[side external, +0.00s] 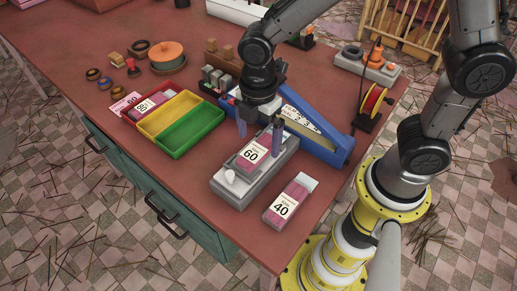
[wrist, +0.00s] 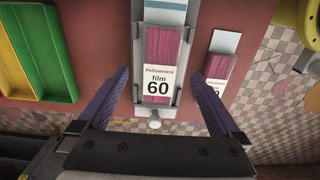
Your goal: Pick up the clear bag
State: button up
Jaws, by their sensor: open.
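The pack labelled "film 60" (side external: 262,143) holds pink sticks, possibly in clear film. It lies in a grey holder (side external: 232,195) near the table's front and also shows between my fingers in the wrist view (wrist: 163,45). My gripper (side external: 260,136) is open above it, one purple finger on each side, and holds nothing. It also shows in the wrist view (wrist: 160,75). A similar pack labelled "40" (side external: 287,203) lies to the right, partly behind my right finger in the wrist view (wrist: 218,65). I cannot tell for certain which pack is the clear bag.
A tray has red, yellow (side external: 167,114) and green (side external: 190,132) compartments; a pack labelled "80" (side external: 148,104) lies in the red one. A blue device (side external: 318,140) stands just behind the holder. A red reel (side external: 373,100) is at right. Front-left table (side external: 170,180) is clear.

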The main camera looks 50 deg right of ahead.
aim_at(262, 147)
jog(key=shift+f, duration=1.25)
jog(key=c, duration=1.5)
jog(key=shift+r, duration=0.1)
